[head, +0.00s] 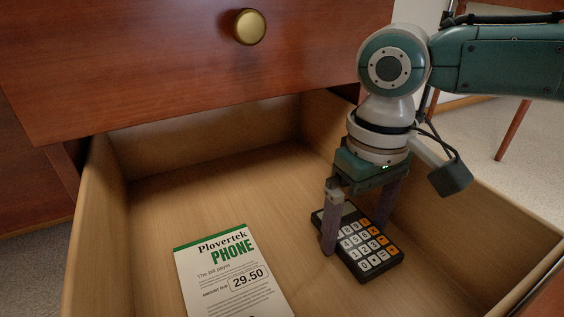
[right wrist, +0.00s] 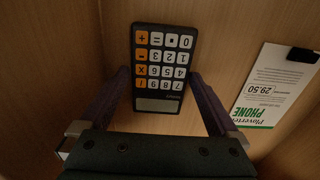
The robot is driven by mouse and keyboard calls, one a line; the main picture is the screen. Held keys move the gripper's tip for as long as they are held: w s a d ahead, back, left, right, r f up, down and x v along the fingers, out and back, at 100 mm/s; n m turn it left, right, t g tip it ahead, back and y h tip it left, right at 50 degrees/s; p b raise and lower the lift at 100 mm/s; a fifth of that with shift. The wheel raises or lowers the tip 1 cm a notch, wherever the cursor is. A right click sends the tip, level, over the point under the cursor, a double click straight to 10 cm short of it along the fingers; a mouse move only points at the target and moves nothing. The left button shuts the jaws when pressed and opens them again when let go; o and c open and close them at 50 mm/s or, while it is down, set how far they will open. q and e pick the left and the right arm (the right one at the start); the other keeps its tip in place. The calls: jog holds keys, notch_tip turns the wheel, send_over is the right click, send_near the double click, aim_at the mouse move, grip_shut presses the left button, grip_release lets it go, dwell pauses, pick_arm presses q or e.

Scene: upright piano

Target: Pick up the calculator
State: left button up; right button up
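The calculator (head: 366,248) is black with white and orange keys and lies flat, face up, on the floor of an open drawer. It also shows in the right wrist view (right wrist: 162,58). My left gripper is in neither view.
The wooden drawer (head: 95,235) has walls around the calculator; its right wall is close to my right arm. A phone bill (head: 232,275) lies left of the calculator and also shows in the right wrist view (right wrist: 275,85). A closed drawer front with a brass knob (head: 250,27) overhangs the back.

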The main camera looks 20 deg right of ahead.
jog(key=c, duration=1)
jog(key=shift+c, duration=0.2)
